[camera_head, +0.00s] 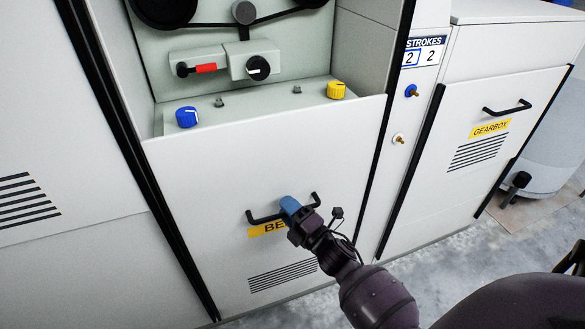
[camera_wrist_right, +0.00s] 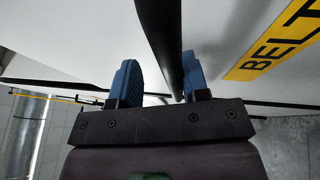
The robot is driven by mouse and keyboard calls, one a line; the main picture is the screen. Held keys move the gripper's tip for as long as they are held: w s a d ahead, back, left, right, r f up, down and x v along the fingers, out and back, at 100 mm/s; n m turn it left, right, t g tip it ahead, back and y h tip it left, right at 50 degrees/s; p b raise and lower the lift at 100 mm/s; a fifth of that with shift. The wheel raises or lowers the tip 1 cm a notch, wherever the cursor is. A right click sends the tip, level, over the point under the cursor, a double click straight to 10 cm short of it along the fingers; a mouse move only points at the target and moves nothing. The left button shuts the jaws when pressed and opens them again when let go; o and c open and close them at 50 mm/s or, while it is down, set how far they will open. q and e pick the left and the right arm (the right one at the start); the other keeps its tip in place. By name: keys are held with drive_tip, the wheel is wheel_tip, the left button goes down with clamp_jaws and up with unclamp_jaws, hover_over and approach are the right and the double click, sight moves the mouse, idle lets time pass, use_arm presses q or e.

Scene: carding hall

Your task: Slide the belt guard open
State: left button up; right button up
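The belt guard (camera_head: 260,180) is a white panel between black side rails. Its top edge sits below the belt and pulleys, which are exposed above it. Its black bar handle (camera_head: 265,217) is low on the panel, by a yellow label partly hidden by my gripper. My right gripper (camera_head: 291,207) is at the handle. In the right wrist view, the handle (camera_wrist_right: 163,35) runs between the two blue fingers of the gripper (camera_wrist_right: 160,82). The right finger is close against it; a gap shows beside the left finger. My left gripper is not in view.
Behind the guard's top edge are a blue knob (camera_head: 187,117), a yellow knob (camera_head: 336,90) and a red-handled lever (camera_head: 204,68). A gearbox cover (camera_head: 470,150) with its own black handle stands to the right. Grey floor (camera_head: 450,265) shows at lower right.

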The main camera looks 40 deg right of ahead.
drive_tip(key=p, duration=0.4)
approach(274, 157)
drive_tip(key=w, duration=0.5)
drive_tip(key=shift+w+a+f, duration=0.2)
drive_tip(key=shift+w+a, duration=0.05)
drive_tip(key=shift+w, duration=0.05)
drive_tip(key=shift+r, duration=0.65)
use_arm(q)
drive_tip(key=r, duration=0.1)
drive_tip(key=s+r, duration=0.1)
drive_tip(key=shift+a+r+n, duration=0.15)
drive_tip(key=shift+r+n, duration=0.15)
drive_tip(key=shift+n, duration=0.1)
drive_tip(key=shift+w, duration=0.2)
use_arm(e)
drive_tip(key=shift+s, duration=0.15)
drive_tip(key=shift+s+f, duration=0.1)
drive_tip(key=shift+s, duration=0.05)
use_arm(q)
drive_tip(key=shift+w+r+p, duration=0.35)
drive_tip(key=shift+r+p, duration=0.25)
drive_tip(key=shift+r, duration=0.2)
use_arm(e)
drive_tip(key=v, duration=1.2)
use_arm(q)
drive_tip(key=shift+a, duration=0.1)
